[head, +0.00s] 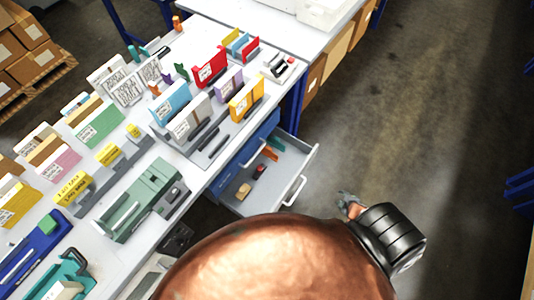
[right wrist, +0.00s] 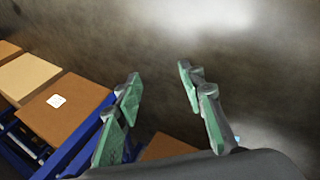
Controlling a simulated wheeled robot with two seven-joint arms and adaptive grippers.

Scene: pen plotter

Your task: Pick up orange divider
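A yellow-orange upright divider (head: 246,98) stands on the white table near its right edge, just behind the open drawer. I cannot tell for certain which of these is the orange divider. My right gripper (head: 348,200) is small and partly hidden by my arm, over the floor to the right of the drawer. In the right wrist view its green-padded fingers (right wrist: 160,85) are spread, with nothing between them. My left gripper is not in view.
The open grey drawer (head: 312,160) juts out from the table and also holds a tan block and a dark red item. Several card dividers and trays crowd the table. Open floor (head: 400,110) lies to the right. Brown boxes (right wrist: 62,108) show in the right wrist view.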

